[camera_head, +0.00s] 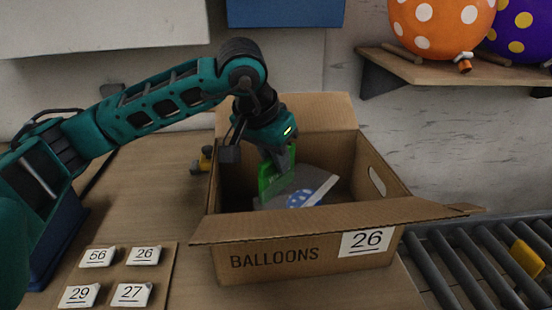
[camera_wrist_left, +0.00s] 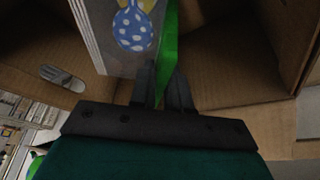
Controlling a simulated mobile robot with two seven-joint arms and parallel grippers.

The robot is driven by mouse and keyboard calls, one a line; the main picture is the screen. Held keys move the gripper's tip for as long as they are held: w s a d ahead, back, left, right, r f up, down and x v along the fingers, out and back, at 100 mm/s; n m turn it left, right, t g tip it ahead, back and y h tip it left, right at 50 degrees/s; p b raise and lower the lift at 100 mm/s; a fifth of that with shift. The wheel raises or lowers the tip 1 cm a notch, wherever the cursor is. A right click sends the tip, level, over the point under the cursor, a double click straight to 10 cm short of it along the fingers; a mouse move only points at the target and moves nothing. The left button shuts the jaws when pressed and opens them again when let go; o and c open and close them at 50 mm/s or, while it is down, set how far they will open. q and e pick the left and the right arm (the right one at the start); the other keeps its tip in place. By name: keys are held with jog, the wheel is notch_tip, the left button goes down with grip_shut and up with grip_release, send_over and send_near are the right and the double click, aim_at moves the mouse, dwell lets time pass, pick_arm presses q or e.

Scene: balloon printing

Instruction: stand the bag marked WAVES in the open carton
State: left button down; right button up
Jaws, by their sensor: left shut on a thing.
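The open carton (camera_head: 290,262), marked BALLOONS with a 26 label, stands on the table with its flaps spread. My left gripper (camera_head: 277,157) reaches down into it, shut on a green bag (camera_head: 270,182). The green bag is held upright, seen nearly edge-on in the left wrist view (camera_wrist_left: 170,45); I cannot read its marking. Beside it in the carton is a grey bag (camera_head: 318,180) with a blue dotted balloon picture, also in the left wrist view (camera_wrist_left: 110,50). The carton floor under the green bag is hidden. My right gripper is not in view.
A board (camera_head: 120,274) with number cards lies at front left. A roller conveyor (camera_head: 455,265) with a yellow item (camera_head: 530,262) is at the right. A shelf (camera_head: 470,70) with dotted balloons is above right.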

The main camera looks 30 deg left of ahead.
pick_arm(q)
jog(key=shift+f, duration=0.2)
jog(key=c, duration=1.1)
grip_release()
jog(key=shift+r, duration=0.1)
jog(key=p+v, duration=0.1)
jog(key=v, duration=1)
jog(key=shift+s+r, duration=0.25)
jog(key=shift+r, duration=0.35)
